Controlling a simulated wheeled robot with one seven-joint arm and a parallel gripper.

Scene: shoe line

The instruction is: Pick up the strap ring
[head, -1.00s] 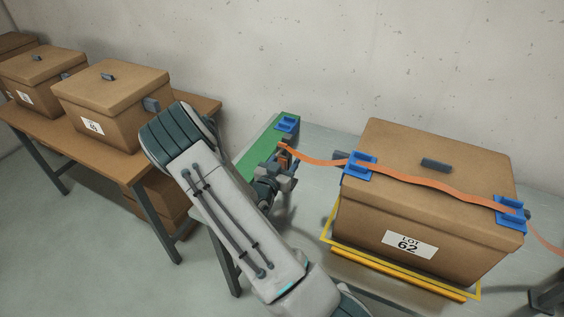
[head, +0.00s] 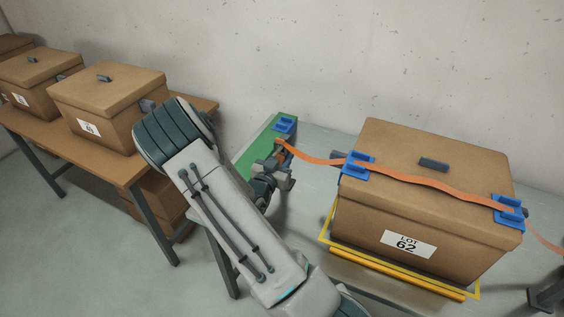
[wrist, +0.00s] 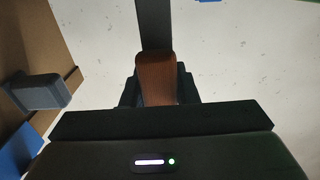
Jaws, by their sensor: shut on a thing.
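The orange strap (head: 430,182) runs across the top of the LOT 62 box (head: 440,215) through blue guides at its two top edges. Its left end reaches past the box to my gripper (head: 276,156). My gripper is shut on the strap ring at this end, left of the box and above the bench. In the wrist view the brown-orange strap end (wrist: 157,78) lies between the dark jaws. The ring's own shape is hidden by the jaws and too small to make out in the head view.
A green strip (head: 259,150) with a blue bracket (head: 284,124) lies on the grey bench behind my gripper. A yellow frame (head: 326,229) surrounds the box's base. Lidded boxes stand on a brown table (head: 120,168) at left. A concrete wall closes the back.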

